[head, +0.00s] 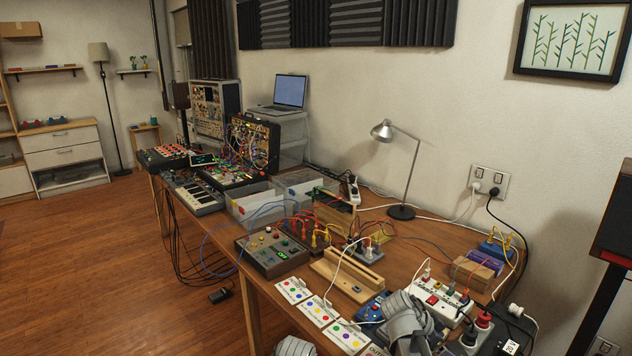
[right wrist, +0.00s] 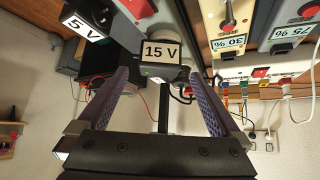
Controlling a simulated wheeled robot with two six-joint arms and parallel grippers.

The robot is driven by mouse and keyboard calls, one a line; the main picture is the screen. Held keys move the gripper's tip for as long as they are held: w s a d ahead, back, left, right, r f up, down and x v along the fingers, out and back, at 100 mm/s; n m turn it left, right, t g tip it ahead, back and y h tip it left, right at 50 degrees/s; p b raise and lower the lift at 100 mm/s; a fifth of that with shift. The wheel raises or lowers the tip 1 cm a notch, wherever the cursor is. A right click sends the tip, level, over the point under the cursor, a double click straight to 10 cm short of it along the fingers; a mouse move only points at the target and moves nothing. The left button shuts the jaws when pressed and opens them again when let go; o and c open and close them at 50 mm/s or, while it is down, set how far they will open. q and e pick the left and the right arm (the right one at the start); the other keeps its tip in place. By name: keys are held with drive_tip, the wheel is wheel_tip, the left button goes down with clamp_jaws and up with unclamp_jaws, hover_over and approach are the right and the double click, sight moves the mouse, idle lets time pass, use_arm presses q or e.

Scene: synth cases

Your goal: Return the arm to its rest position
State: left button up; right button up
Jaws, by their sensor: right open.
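My right gripper (right wrist: 159,74) shows in the right wrist view with its two purple-padded fingers wide apart. Nothing is held between them. A dark box labelled 15 V (right wrist: 160,50) appears just past the fingertips; I cannot tell how far off it is. In the head view, my grey right arm (head: 408,318) is over the near right part of the bench, and its fingers cannot be made out there. Another grey part of mine (head: 294,347) shows at the bottom edge, and my left gripper is not visible.
The wooden bench (head: 375,216) is crowded around my right arm: a white power strip (head: 440,298), a blue box (head: 372,308) and cards with coloured dots (head: 318,311). A desk lamp (head: 402,212) stands farther back. Cables cross the bench. Open floor (head: 110,270) lies left.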

drive_tip(key=b+x, duration=0.2)
drive_tip(key=x, duration=0.2)
drive_tip(key=shift+a, duration=0.15)
wheel_tip(320, 180, up, 3)
drive_tip(key=shift+f+p, duration=0.15)
drive_tip(key=shift+p, duration=1.1)
use_arm(q)
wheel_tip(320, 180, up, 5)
drive_tip(key=p, duration=0.5)
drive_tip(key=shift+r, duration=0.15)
use_arm(e)
wheel_tip(320, 180, up, 6)
drive_tip(key=shift+f, duration=0.25)
